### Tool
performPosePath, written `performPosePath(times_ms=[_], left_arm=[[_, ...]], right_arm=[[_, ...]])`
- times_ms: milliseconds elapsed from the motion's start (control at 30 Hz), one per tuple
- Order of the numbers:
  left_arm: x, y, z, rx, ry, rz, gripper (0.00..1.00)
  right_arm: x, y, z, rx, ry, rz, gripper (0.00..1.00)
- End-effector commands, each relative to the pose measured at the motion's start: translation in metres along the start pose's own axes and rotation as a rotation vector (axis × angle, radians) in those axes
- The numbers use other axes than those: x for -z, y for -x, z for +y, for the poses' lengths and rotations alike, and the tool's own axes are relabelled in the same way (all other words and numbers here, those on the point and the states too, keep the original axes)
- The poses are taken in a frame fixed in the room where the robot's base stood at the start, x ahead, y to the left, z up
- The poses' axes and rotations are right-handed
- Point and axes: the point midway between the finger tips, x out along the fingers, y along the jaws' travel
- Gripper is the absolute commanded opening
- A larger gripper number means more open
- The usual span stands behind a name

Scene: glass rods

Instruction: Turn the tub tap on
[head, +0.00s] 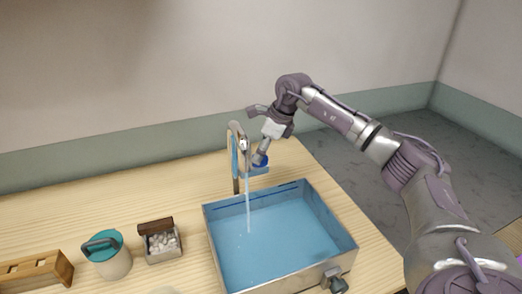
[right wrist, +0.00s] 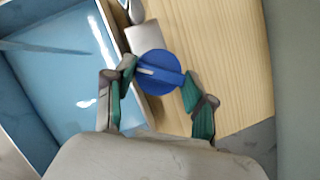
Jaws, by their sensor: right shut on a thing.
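The tub (head: 222,262) is a square metal-walled basin holding blue water, on the wooden table. The tap (head: 236,131) rises behind it with a curved metal spout. A stream of water (head: 248,206) runs from the spout into the tub. My right gripper (head: 261,156) is at the blue tap knob (head: 261,162), just right of the spout. In the right wrist view, the two green-padded fingers of my right gripper (right wrist: 158,80) are shut on either side of the round blue knob (right wrist: 160,66). My left gripper is not in view.
Left of the tub stand a small box of white pieces (head: 162,243), a teal-lidded canister (head: 112,262) and a wooden rack (head: 38,268). A dark knob (head: 338,284) sticks out at the tub's front right. The table behind these is clear.

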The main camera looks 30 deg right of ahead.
Motion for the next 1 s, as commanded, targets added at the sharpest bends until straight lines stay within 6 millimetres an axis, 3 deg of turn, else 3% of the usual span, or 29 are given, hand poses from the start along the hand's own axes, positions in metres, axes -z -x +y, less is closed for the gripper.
performPosePath(times_ms=[500,1000], left_arm=[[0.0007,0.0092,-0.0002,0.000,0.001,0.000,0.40],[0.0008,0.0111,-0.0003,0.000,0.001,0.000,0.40]], right_arm=[[-0.0025,0.0014,-0.0038,-0.168,0.409,-0.002,0.20],[-0.0021,0.0008,-0.0051,-0.235,0.577,-0.001,0.20]])
